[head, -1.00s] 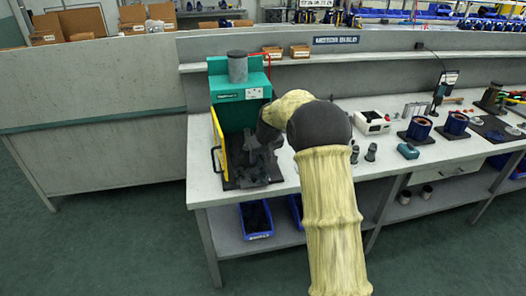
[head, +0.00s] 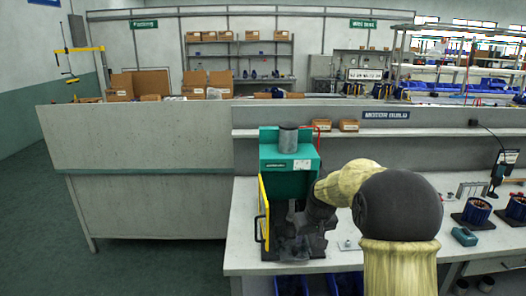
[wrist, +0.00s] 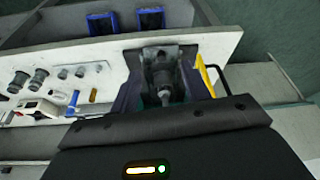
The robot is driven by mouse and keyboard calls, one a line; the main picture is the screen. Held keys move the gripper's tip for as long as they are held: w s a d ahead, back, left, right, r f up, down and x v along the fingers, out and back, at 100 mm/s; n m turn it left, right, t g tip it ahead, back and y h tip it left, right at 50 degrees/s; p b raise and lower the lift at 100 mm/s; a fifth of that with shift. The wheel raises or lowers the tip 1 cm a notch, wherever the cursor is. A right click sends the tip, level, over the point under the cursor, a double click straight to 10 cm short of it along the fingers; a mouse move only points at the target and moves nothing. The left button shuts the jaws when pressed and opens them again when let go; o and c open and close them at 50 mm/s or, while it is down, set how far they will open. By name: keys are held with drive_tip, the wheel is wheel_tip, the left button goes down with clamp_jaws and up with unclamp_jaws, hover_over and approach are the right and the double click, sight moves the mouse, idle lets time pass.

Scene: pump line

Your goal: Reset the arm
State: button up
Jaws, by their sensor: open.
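My arm reaches over the workbench (head: 345,262) to a green machine (head: 290,178) with a grey cylinder (head: 289,138) on top. My gripper (head: 291,240) is at the machine's front opening, where dark parts overlap and details are hard to make out. In the wrist view my gripper (wrist: 163,98) has its fingers apart, with a dark grey fixture (wrist: 163,68) showing between them. I see nothing held. A yellow-edged guard (head: 264,210) stands at the machine's left side.
Copper-wound parts (head: 477,211), a teal block (head: 464,236) and a black stand tool (head: 500,172) are on the bench to the right. Blue bins (wrist: 101,23) sit below the bench edge. A grey partition (head: 150,180) stands at left; floor there is clear.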

drive_tip(key=s+m+g+p, duration=0.1)
drive_tip(key=s+p, duration=0.3)
drive_tip(key=s, duration=2.3)
drive_tip(key=shift+a+r+m+h, duration=0.3)
drive_tip(key=shift+a+r+m, duration=0.1)
drive_tip(key=shift+m, duration=0.1)
